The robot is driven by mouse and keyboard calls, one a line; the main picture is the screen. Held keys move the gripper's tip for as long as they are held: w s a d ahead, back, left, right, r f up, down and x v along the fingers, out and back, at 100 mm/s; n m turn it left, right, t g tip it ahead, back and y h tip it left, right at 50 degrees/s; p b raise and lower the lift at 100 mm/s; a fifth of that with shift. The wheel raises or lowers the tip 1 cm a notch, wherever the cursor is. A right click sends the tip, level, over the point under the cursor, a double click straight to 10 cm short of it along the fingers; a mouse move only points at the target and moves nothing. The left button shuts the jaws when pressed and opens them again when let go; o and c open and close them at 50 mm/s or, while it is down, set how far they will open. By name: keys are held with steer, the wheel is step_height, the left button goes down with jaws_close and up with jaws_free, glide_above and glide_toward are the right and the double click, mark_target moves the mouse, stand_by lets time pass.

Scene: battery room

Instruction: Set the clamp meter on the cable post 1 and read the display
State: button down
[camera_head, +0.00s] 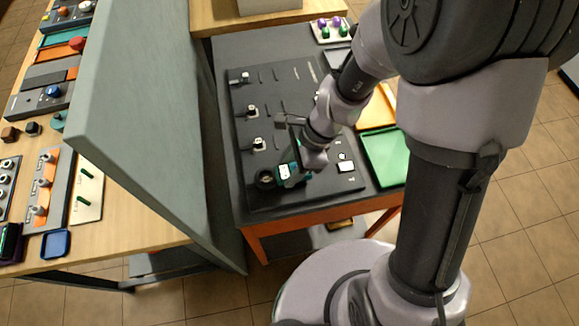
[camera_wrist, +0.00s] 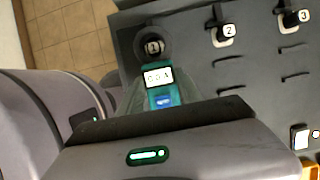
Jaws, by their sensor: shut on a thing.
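The clamp meter (camera_head: 289,172) is teal with a small white display and a dark ring jaw. It also shows in the wrist view (camera_wrist: 163,100). My gripper (camera_head: 303,169) is shut on its body, low over the black panel (camera_head: 298,114). In the wrist view, the dark ring appears around cable post 1 (camera_wrist: 153,47), whose white label sits inside the ring. I cannot tell whether the jaw is fully closed at the back. The display faces the wrist camera and seems to read about 0.0 A, but the digits are small. The lower meter body is hidden by my gripper.
Cable post 2 (camera_wrist: 228,32) and cable post 3 (camera_wrist: 291,17) stand on the same panel, in a row. A green tray (camera_head: 386,155) and a yellow tray (camera_head: 377,106) lie to the right. A tall grey partition (camera_head: 150,100) stands close on the left.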

steer(key=shift+f+b, duration=0.55)
steer(key=shift+f, duration=0.05)
steer(key=c, duration=1.1)
jaws_free()
steer(key=p+v, duration=0.9)
steer(key=v, duration=0.2)
steer(key=shift+p, duration=0.35)
steer(key=shift+r, duration=0.1)
